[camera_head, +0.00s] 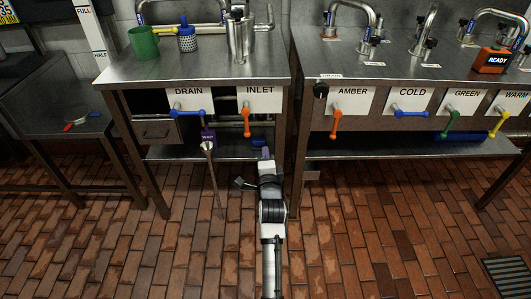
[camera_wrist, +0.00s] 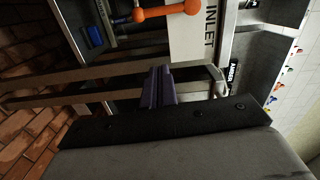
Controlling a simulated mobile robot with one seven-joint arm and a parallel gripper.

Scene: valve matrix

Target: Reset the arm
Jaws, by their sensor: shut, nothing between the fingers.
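My gripper (camera_head: 265,153) is at the end of my arm, low in front of the left steel table (camera_head: 195,73) in the head view. In the wrist view its dark fingers (camera_wrist: 160,86) are together with nothing between them. The gripper is below the orange INLET valve handle (camera_head: 246,120) and apart from it. The orange handle also shows at the top of the wrist view (camera_wrist: 165,12). The blue DRAIN valve handle (camera_head: 187,112) is to the left.
Another steel table (camera_head: 400,78) on the right carries AMBER, COLD, GREEN and WARM valves. A green mug (camera_head: 143,43) and a metal pitcher (camera_head: 239,38) stand on the left table. The brick floor (camera_head: 340,230) in front is clear.

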